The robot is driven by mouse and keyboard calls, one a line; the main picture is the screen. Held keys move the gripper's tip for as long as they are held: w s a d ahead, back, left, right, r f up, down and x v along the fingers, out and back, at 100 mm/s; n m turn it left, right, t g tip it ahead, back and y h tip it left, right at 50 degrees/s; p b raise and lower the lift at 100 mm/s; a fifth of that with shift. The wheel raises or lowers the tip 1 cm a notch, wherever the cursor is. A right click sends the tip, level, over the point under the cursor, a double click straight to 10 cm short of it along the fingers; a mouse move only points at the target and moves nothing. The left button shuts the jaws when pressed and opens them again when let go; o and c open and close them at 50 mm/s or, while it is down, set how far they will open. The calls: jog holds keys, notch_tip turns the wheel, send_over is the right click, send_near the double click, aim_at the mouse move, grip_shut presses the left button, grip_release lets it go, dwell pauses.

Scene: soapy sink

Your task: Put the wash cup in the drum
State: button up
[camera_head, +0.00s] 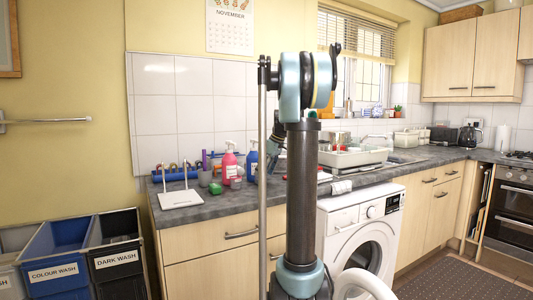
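The white washing machine (343,222) stands under the counter, right of my arm. Its round opening, with the drum inside (369,256), shows partly. A white ring (368,279) low in front of it looks like the door, swung open. On the counter, left of my arm, are a small grey cup (205,178) and a small green rounded thing (216,188). I cannot tell which of them is the wash cup. My arm stands upright mid-picture, with a link reaching behind it toward the counter. My gripper is hidden or out of view.
A pink bottle (229,164) and a blue bottle (252,163) stand near the small cup. A white pegged stand (180,198) is at the counter's left end. A dish rack (352,157) is by the sink. Blue (57,255) and dark (117,257) wash bins stand lower left.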

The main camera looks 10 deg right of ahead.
jog(key=v, duration=1.5)
jog(key=s+a+f+m+h, duration=0.1)
jog(key=s+a+f+m, duration=0.15)
jog(key=s+f, duration=0.6)
jog(key=s+a+f+m+h, duration=0.1)
jog(key=s+a+f+m, duration=0.15)
jog(key=s+f, duration=0.65)
jog(key=s+a+f+m, duration=0.1)
jog(key=s+f+m, duration=0.1)
jog(key=s+f, duration=0.7)
jog(key=s+a+f+m+h, duration=0.1)
jog(key=s+a+f+m, duration=0.1)
jog(key=s+f, duration=0.7)
jog(key=s, duration=0.4)
jog(key=shift+s+a+f+g, duration=0.15)
jog(key=shift+s+g, duration=0.05)
jog(key=shift+g, duration=0.1)
jog(key=shift+w+f, duration=0.2)
jog(key=shift+w, duration=0.3)
